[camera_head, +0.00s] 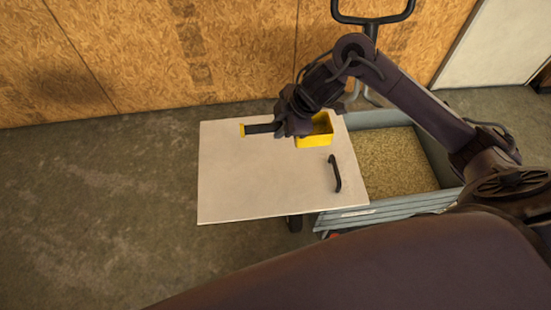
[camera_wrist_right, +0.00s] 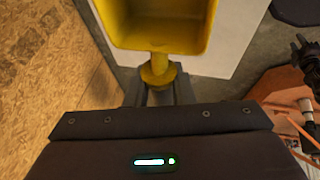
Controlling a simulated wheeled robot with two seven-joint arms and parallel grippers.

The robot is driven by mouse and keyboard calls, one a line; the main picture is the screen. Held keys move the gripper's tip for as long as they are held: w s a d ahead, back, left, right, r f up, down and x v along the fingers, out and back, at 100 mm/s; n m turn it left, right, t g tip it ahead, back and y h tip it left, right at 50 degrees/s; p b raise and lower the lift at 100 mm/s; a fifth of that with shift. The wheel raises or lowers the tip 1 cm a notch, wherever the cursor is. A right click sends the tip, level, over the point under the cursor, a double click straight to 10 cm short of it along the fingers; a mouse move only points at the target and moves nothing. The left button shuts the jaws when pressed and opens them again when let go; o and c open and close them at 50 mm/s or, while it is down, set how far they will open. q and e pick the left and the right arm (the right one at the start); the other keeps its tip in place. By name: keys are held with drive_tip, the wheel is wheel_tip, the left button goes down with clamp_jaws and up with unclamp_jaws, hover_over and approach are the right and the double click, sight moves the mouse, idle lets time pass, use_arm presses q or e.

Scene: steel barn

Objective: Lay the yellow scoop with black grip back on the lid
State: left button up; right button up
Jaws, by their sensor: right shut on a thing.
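The yellow scoop (camera_head: 315,140) with its black grip (camera_head: 262,128) is over the back right part of the pale lid (camera_head: 255,180). My right gripper (camera_head: 292,126) is shut on the scoop at its grip, and the grip's yellow-tipped end points left. In the right wrist view the scoop's open bowl (camera_wrist_right: 155,25) shows beyond the jaws (camera_wrist_right: 160,92), with the lid (camera_wrist_right: 236,25) behind it. I cannot tell whether the scoop touches the lid or hangs just above it.
The lid has a black handle (camera_head: 335,173) near its right edge. It covers the left part of a grey bin (camera_head: 400,206), whose open right part holds grainy feed (camera_head: 390,160). A black push handle (camera_head: 372,20) rises behind. The lid's front left is clear.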

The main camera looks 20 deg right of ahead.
sight(304, 141)
wheel_tip(304, 141, down, 15)
drive_tip(key=shift+b, duration=1)
drive_tip(key=shift+f, duration=0.15)
drive_tip(key=o, duration=0.9)
drive_tip(key=shift+c, duration=0.2)
drive_tip(key=shift+r, duration=0.25)
drive_tip(key=p+v, duration=0.1)
drive_tip(key=v, duration=1.1)
drive_tip(key=shift+f, duration=0.1)
drive_tip(key=shift+s, duration=0.1)
